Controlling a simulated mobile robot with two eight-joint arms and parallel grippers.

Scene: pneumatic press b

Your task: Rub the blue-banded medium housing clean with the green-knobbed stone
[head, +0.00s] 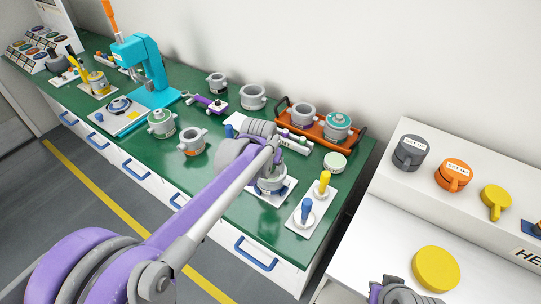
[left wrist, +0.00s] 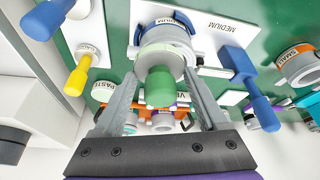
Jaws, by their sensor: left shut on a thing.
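The blue-banded medium housing (left wrist: 166,38) is a grey ring-shaped part on a white plate marked MEDIUM (left wrist: 222,24). It also shows in the head view (head: 271,184), partly covered by my left arm. The green-knobbed stone (left wrist: 160,86) has a pale round disc over the housing's open end, with its green knob towards my wrist. The disc looks close to or on the housing; contact cannot be told. My left gripper (left wrist: 161,76) is shut on the stone, with a finger on each side. My right gripper is not seen; only part of my right wrist shows at the bottom of the head view.
A blue-knobbed tool (head: 307,210) and a yellow-knobbed tool (head: 324,183) stand right of the housing. A paste tin (head: 335,161) is behind them. An orange tray (head: 357,132) holds more housings. A teal press (head: 146,70) stands at the left. Green bench is bare at front.

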